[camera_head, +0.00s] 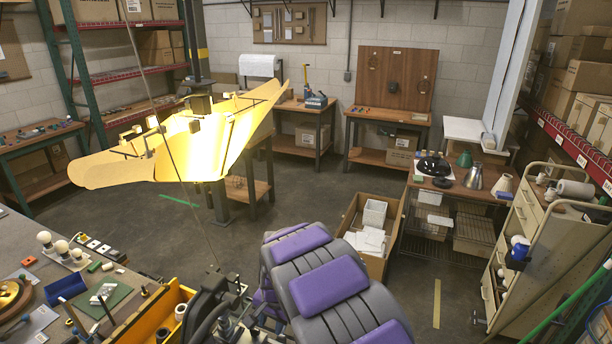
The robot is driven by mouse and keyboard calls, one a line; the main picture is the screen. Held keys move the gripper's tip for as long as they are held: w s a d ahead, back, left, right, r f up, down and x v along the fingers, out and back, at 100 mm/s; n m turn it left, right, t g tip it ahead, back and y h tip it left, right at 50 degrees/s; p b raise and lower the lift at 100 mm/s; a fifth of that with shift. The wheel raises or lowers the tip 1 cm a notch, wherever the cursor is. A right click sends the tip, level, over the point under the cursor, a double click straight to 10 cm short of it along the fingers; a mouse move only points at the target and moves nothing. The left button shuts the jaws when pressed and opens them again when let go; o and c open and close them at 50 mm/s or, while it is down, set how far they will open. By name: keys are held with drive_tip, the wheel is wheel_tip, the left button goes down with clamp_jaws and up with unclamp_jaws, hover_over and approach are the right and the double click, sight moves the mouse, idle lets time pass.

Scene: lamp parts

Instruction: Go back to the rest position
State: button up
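I cannot make out my gripper or its fingertips in the head view. Lamp parts lie on two tables. On the near left table (150,275), several white bulbs (62,247) stand in a row by a dark blue block (66,288) and a green mat (104,300). On the right table (440,190) are a black round part (432,166), a green cone shade (465,159), a metal cone shade (474,178) and a cream cone shade (504,186). None of these parts is seen in a grip.
A lit yellow lamp (205,145) hangs at the upper left. An open cardboard box (350,218) with white packs stands on the floor. A cream cart (530,250) stands at right. A yellow bin (158,322) is at the lower left. Grey floor (300,193) is clear in the middle.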

drive_tip(key=s+d+r+n+b, duration=0.1)
drive_tip(key=s+d+r+b, duration=0.1)
drive_tip(key=s+d+r, duration=0.5)
drive_tip(key=s+d+r+b, duration=0.1)
drive_tip(key=s+d+r, duration=0.1)
drive_tip(key=s+d, duration=0.55)
drive_tip(key=s+d+n+b, duration=0.1)
drive_tip(key=s+d, duration=0.2)
drive_tip(key=s, duration=0.4)
drive_tip(key=s+d+n+g+h+b, duration=0.1)
drive_tip(key=s+d, duration=0.3)
drive_tip(key=s, duration=0.3)
drive_tip(key=s+d+r+n+g+b, duration=0.1)
drive_tip(key=s+d, duration=0.3)
drive_tip(key=s, duration=0.4)
drive_tip(key=shift+h, duration=0.3)
